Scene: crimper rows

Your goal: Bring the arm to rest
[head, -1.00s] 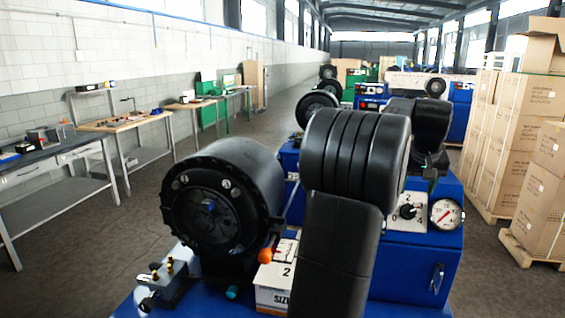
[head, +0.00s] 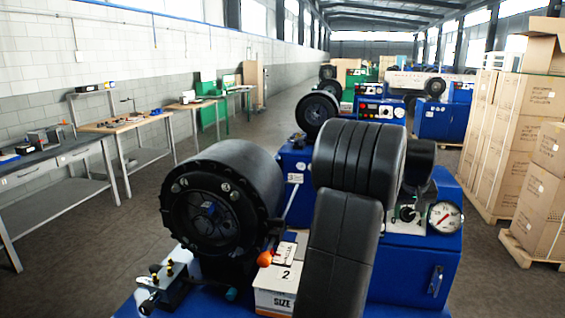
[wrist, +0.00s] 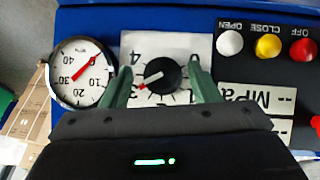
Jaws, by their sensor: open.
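My gripper (wrist: 160,72) is open in the wrist view, its two green fingers on either side of a black rotary knob (wrist: 162,76). Gaps show between the fingers and the knob. The knob sits on a white numbered plate (wrist: 187,42), and its red mark points to the lower left there. In the head view my dark arm links (head: 345,235) stand in front of the blue machine, and the white knob plate (head: 408,227) shows just right of them. My gripper is mostly hidden there.
A pressure gauge (wrist: 82,72) is beside the knob, and white, yellow (wrist: 268,46) and red buttons are on its other side. A black crimper head (head: 215,205) and a size box (head: 276,287) are left of my arm. Stacked cartons (head: 525,110) stand at the right.

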